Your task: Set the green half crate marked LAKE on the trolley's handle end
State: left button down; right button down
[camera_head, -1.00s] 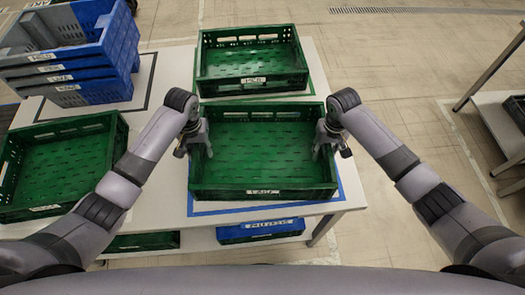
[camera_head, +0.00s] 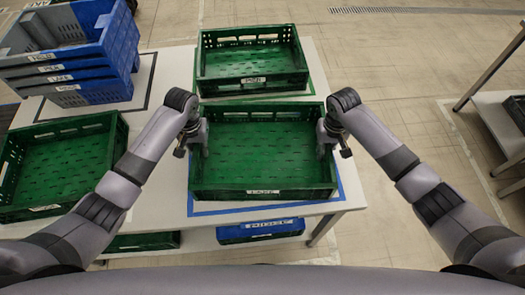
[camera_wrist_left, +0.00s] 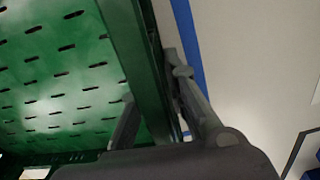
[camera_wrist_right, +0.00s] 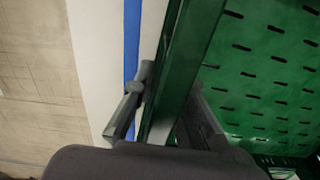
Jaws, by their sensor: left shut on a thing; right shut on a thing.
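The green half crate (camera_head: 262,189) sits at the front of the white table, inside a blue outlined rectangle. It is empty, and the label on its front wall is too small to read surely. My left gripper (camera_head: 197,143) is shut on its left wall, and my right gripper (camera_head: 327,140) is shut on its right wall. The left wrist view shows the left fingers (camera_wrist_left: 155,110) on both sides of the crate wall (camera_wrist_left: 140,60). The right wrist view shows the right fingers (camera_wrist_right: 165,110) astride the other wall (camera_wrist_right: 190,50). No trolley can be made out surely.
Another green crate (camera_head: 252,83) stands right behind. A third green crate (camera_head: 45,211) is at the left, with stacked blue crates (camera_head: 70,78) behind it. A blue crate (camera_head: 262,234) is on the shelf below. A second table (camera_head: 490,100) stands at the right, across open floor.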

pick_arm(q)
jog(key=shift+r, duration=0.1)
pick_arm(e)
jog(key=shift+r, duration=0.1)
